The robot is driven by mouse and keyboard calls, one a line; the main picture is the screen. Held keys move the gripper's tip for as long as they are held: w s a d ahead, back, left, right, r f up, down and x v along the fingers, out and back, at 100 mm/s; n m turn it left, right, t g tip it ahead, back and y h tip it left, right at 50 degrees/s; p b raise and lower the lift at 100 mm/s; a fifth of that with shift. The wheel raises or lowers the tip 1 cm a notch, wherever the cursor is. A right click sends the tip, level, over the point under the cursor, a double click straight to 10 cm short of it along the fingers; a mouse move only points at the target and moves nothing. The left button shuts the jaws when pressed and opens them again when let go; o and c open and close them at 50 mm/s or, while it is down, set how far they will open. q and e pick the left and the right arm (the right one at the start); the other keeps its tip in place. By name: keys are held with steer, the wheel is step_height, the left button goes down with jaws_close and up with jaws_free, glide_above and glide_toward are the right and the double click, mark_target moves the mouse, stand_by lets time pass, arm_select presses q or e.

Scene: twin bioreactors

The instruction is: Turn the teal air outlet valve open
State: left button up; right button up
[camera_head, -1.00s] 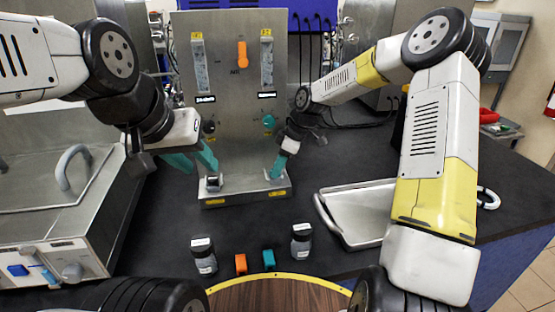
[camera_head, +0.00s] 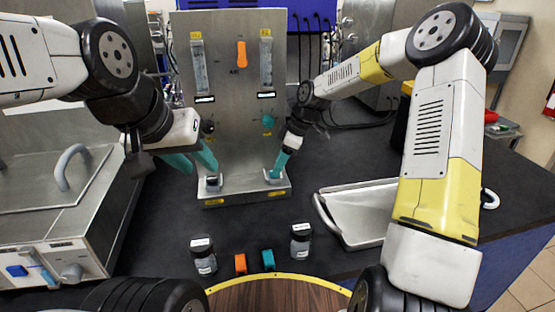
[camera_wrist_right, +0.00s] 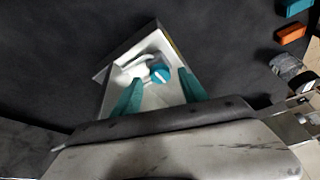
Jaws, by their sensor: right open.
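A small round teal valve knob (camera_wrist_right: 160,73) with a pale mark shows in the right wrist view, on a light metal mount at the corner of the panel's base. My right gripper (camera_head: 277,169) is open over the right end of that base. In the wrist view its two teal fingers (camera_wrist_right: 159,84) stand on either side of the knob, with gaps to it. In the head view the fingers mostly hide the knob. Another teal knob (camera_head: 267,121) is on the upright panel.
The steel panel (camera_head: 223,110) carries two flow tubes and an orange lever (camera_head: 241,54). Two bottles (camera_head: 203,256) (camera_head: 300,242), an orange block (camera_head: 240,263) and a teal block (camera_head: 268,259) stand in front. A metal tray (camera_head: 345,215) lies to the right. Dark bench between is clear.

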steer(key=v, duration=0.6)
steer(key=shift+d, duration=0.1)
steer(key=s+d+r+m+t, duration=0.1)
steer(key=s+d+r+m, duration=0.2)
steer(key=s, duration=0.6)
steer(key=s+d+r+m+t+h, duration=0.1)
steer(key=s+d+r+m+t, duration=0.1)
steer(key=s+r+m, duration=0.4)
steer(key=s+d+r+m+t+h, duration=0.1)
steer(key=s+d+r+m, duration=0.4)
steer(key=s, duration=0.8)
steer(key=shift+s+m+t, duration=0.35)
steer(key=shift+m+t, duration=0.35)
